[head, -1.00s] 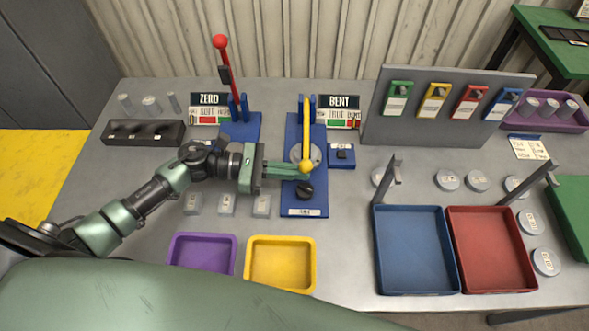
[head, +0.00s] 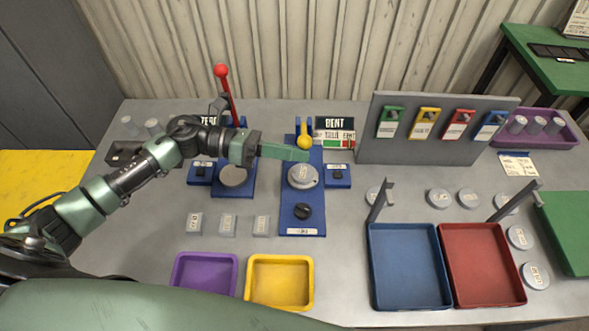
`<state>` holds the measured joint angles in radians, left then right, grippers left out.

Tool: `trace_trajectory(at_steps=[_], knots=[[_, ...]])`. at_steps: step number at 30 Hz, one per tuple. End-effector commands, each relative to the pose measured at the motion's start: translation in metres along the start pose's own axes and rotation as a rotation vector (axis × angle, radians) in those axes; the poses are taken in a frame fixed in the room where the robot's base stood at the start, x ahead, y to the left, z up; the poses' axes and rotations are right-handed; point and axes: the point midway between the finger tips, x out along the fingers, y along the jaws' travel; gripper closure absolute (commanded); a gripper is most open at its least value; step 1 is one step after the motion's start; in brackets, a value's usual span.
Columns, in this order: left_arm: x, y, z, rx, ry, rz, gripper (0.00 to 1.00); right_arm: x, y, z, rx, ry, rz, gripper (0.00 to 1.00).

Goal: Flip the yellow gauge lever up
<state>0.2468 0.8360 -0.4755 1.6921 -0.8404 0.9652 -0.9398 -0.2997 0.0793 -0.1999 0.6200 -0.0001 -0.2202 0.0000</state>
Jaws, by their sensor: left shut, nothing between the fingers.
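The yellow gauge lever (head: 304,130) stands on the blue gauge base (head: 302,215) at the back middle of the table. It looks short, with its round yellow knob (head: 304,142) toward me, so it seems tilted up off the base; its exact angle is hard to tell. My left gripper (head: 300,154) comes from the left with its green fingers shut and empty. Its fingertips are right below the knob in the picture; I cannot tell whether they touch it. A grey disc (head: 303,176) and a black knob (head: 303,211) sit on the base. My right gripper is out of view.
A red-knobbed lever (head: 225,90) stands upright to the left, partly behind my arm. A sign reading BENT (head: 335,130) and a small blue switch box (head: 338,177) are right of the gauge. Purple (head: 205,257), yellow (head: 281,258), blue (head: 372,265) and red (head: 518,270) trays line the front.

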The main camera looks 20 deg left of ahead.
Motion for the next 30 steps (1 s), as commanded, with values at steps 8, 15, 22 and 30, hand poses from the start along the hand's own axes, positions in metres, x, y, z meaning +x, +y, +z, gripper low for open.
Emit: trace_trajectory(at_steps=[8,15,22,30], knots=[[-0.007,0.004,0.048,-0.023,-0.002,-0.003,1.00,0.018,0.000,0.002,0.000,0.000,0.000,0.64],[-0.011,0.012,0.079,-0.024,-0.002,-0.003,1.00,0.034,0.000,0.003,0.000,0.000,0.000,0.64],[-0.014,0.018,0.098,-0.027,-0.001,-0.003,1.00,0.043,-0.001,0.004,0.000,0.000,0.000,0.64],[-0.015,0.021,0.105,-0.028,-0.001,-0.003,1.00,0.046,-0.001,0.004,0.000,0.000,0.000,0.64]])
